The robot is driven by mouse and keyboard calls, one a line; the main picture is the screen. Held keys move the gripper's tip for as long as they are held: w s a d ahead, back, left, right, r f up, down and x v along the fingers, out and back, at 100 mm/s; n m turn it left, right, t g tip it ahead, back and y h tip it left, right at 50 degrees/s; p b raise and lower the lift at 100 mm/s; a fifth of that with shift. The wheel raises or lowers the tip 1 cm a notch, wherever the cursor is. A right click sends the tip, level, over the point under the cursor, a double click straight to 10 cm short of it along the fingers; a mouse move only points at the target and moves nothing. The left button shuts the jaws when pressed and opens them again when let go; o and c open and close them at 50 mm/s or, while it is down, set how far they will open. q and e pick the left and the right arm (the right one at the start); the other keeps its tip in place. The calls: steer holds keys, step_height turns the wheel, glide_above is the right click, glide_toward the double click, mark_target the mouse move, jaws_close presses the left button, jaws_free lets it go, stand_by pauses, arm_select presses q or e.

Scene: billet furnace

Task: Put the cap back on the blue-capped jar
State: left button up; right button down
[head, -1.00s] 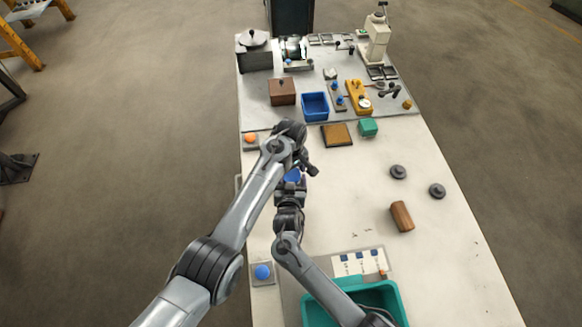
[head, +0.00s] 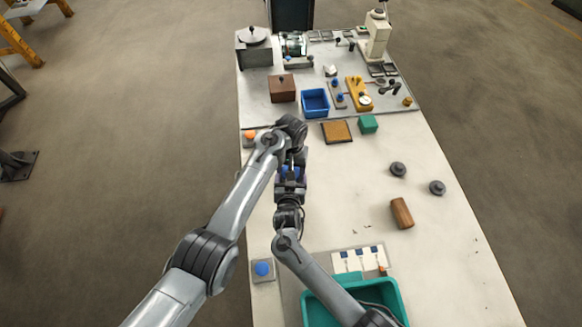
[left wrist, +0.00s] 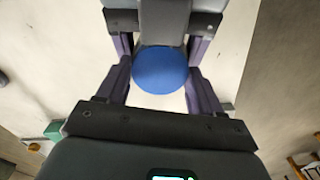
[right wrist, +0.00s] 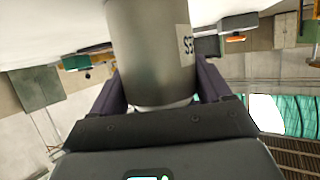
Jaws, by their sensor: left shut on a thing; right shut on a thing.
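The blue cap (left wrist: 160,70) shows as a round disc between the fingers of my left gripper (left wrist: 160,92), which is shut on it. In the head view my left gripper (head: 292,158) is close above my right gripper (head: 290,185), with a bit of blue between them. My right gripper (right wrist: 165,98) is shut on the grey metal jar (right wrist: 150,50), which has a white lettered label. In the left wrist view the right gripper's fingers come in from the top beside the cap. Whether the cap touches the jar's rim is hidden.
A teal bin (head: 390,290) is at the near edge, beside a panel with a blue button (head: 262,268). A brown cylinder (head: 401,213) and two dark round weights lie to the right. A blue tray (head: 315,102) and fixtures stand at the back.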

arm_select(q)
steer(key=m, duration=0.4)
steer(key=shift+m, duration=0.3)
steer(key=o, duration=1.2)
steer(key=shift+c, duration=0.2)
steer(key=shift+r, duration=2.25)
